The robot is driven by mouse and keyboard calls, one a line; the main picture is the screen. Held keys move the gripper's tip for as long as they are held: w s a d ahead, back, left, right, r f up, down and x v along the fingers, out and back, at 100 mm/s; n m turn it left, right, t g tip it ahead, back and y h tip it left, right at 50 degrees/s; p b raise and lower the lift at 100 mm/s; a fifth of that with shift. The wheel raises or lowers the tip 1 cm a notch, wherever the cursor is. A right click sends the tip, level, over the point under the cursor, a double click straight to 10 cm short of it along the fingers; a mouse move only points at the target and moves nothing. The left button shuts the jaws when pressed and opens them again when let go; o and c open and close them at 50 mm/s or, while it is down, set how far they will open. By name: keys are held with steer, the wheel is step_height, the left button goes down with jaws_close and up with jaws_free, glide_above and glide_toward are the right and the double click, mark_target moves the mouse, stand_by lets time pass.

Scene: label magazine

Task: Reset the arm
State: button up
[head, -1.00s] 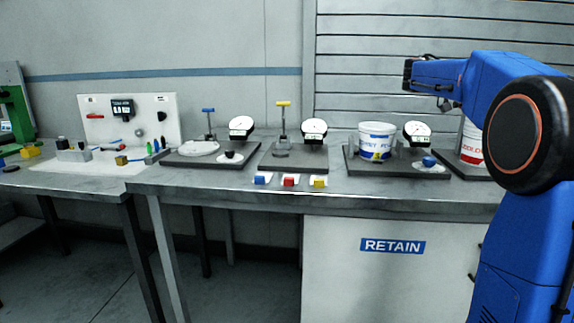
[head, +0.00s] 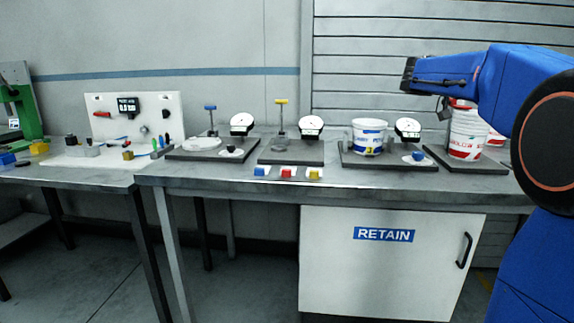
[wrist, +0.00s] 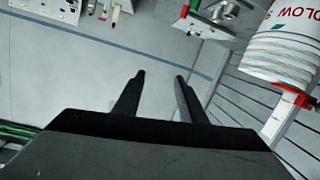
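My gripper (wrist: 160,76) is open in the wrist view, its two dark fingers apart with nothing between them. Behind them is plain wall. In the head view my blue arm reaches in from the right, its dark end (head: 408,76) held in the air above the bench's right part. The fingers cannot be made out there.
Stacked white tubs (head: 468,132) stand under my arm at the right; tubs also show in the wrist view (wrist: 286,50). A blue-labelled tub (head: 369,137), dial gauges and small coloured blocks (head: 286,173) sit on the bench (head: 225,178). Floor in front is open.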

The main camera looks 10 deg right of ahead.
steer(key=s+a+f+n+t+y, duration=0.2)
steer(key=s+a+f+n+y, duration=0.3)
steer(key=s+a+f, duration=0.4)
steer(key=s+a+f+n+t+y, duration=0.2)
steer(key=s+a+f+n+y, duration=0.3)
steer(key=s+a+f, duration=0.4)
steer(key=s+a+f+n+t+y, duration=0.3)
steer(key=s+a+f+n+y, duration=0.2)
steer(key=a+f, duration=1.3)
steer(key=s+f+n, duration=0.2)
steer(key=s+f, duration=0.2)
steer(key=shift+a+n+y, duration=0.3)
steer(key=shift+y, duration=0.1)
steer(key=shift+s, duration=0.1)
